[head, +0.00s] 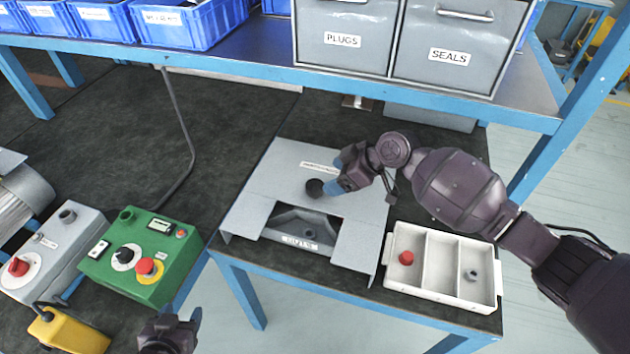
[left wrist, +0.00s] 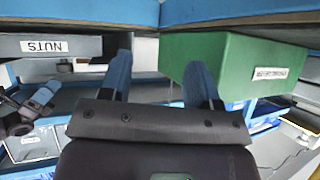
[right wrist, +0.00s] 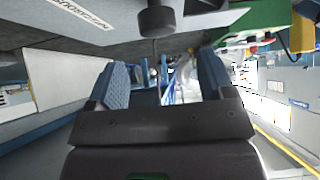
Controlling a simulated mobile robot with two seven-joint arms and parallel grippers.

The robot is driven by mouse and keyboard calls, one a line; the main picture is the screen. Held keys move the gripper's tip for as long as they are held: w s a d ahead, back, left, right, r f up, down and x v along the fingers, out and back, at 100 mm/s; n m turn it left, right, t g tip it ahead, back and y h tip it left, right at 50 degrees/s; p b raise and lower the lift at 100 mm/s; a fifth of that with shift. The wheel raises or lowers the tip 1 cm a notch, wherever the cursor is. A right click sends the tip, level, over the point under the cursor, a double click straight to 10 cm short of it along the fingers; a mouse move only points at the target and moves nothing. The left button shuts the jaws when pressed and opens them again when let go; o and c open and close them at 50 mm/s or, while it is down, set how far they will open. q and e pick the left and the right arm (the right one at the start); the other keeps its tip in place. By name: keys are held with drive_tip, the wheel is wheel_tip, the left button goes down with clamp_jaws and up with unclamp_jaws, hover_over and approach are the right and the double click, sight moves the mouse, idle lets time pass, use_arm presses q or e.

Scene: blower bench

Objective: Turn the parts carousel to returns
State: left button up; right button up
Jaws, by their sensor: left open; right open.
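The parts carousel sits under a grey cover plate (head: 265,185) on the bench. A dark round knob (head: 315,187) stands up from the plate. The front cutout shows a grey compartment (head: 300,222) with a label too small to read surely. My right gripper (head: 340,176) is open beside the knob, on its right. In the right wrist view the knob (right wrist: 157,20) appears above the gap between the open fingers (right wrist: 164,72), not clasped. My left gripper (head: 182,322) is low at the bottom edge, away from the carousel; its fingers (left wrist: 161,75) are open and empty.
A green control box (head: 140,255) and a grey switch box (head: 55,250) stand left of the carousel. A yellow pendant (head: 70,330) lies in front. A white divided tray (head: 440,265) is at the right. Grey bins (head: 345,35) and blue bins (head: 190,22) fill the shelf above.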

sight(315, 184)
use_arm(q)
drive_tip(key=shift+w+r, duration=0.2)
drive_tip(key=shift+w, duration=0.35)
use_arm(e)
drive_tip(key=x, duration=0.8)
drive_tip(key=shift+w, duration=0.1)
use_arm(q)
drive_tip(key=shift+s+f, duration=0.25)
drive_tip(key=shift+s, duration=0.05)
use_arm(e)
drive_tip(key=c, duration=1.3)
use_arm(q)
drive_tip(key=shift+s+b, duration=0.15)
drive_tip(key=shift+b, duration=0.15)
use_arm(e)
drive_tip(key=shift+o, duration=0.2)
